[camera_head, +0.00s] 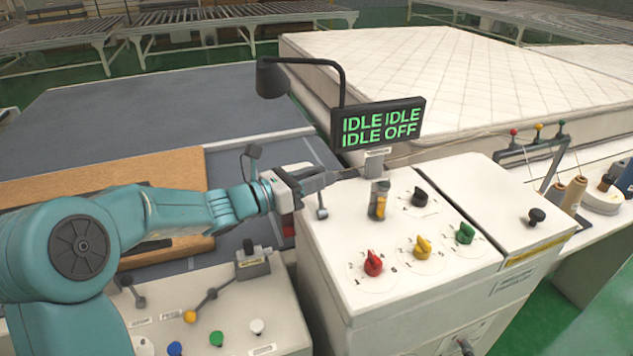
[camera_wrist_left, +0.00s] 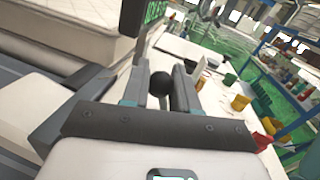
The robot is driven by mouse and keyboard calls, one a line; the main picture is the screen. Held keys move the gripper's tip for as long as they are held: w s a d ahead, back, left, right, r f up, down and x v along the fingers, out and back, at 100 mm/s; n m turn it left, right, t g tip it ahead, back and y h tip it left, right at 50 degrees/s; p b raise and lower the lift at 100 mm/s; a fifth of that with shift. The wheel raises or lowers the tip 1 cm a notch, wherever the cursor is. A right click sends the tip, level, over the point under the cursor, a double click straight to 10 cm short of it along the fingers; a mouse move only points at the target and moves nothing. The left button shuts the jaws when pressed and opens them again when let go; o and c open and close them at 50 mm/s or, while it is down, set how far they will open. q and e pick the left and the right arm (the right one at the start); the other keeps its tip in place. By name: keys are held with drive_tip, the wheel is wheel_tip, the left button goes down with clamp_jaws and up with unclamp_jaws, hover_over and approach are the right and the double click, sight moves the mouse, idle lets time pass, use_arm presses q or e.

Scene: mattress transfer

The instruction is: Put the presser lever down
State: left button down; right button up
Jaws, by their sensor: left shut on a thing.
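My left gripper (camera_head: 335,177) reaches in from the left over the back left corner of the white control cabinet (camera_head: 340,255). In the left wrist view, a round black knob (camera_wrist_left: 160,84), which I take for the presser lever's knob, sits between the two fingers of my left gripper (camera_wrist_left: 161,72). The gripper is shut on it. In the head view the fingers hide the knob, and I cannot tell the lever's angle. A small label plate (camera_head: 376,160) and a slotted yellow-and-grey piece (camera_head: 379,200) stand just right of the fingertips. My right gripper is not in view.
A display (camera_head: 378,123) reading IDLE IDLE IDLE OFF hangs behind the gripper, near a black lamp (camera_head: 272,78). Red (camera_head: 373,263), yellow (camera_head: 422,246), green (camera_head: 465,233) and black (camera_head: 419,197) knobs stand on the cabinet top. A mattress (camera_head: 440,70) lies behind.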

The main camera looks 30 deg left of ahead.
use_arm(q)
drive_tip(key=s+d+m+b, duration=0.1)
drive_tip(key=m+b, duration=0.2)
drive_tip(key=b, duration=0.4)
drive_tip(key=s+d+m+h+b, duration=0.1)
drive_tip(key=s+d+m+b, duration=0.1)
drive_tip(key=m+b, duration=0.2)
drive_tip(key=s+d+m+h+b, duration=0.1)
drive_tip(key=m+b, duration=0.3)
drive_tip(key=b, duration=0.5)
drive_tip(key=shift+s+d+f+t+b, duration=0.2)
drive_tip(key=shift+s+d+t+b, duration=0.1)
drive_tip(key=shift+d+b, duration=0.1)
drive_tip(key=shift+s+d+m+b, duration=0.15)
drive_tip(key=shift+d+m+b, duration=0.1)
drive_tip(key=shift+m+b, duration=0.55)
drive_tip(key=c, duration=1.2)
unclamp_jaws()
drive_tip(key=o, duration=0.3)
drive_tip(key=shift+s+r, duration=0.1)
drive_tip(key=shift+s, duration=0.1)
drive_tip(key=shift+w, duration=0.1)
drive_tip(key=shift+w, duration=0.1)
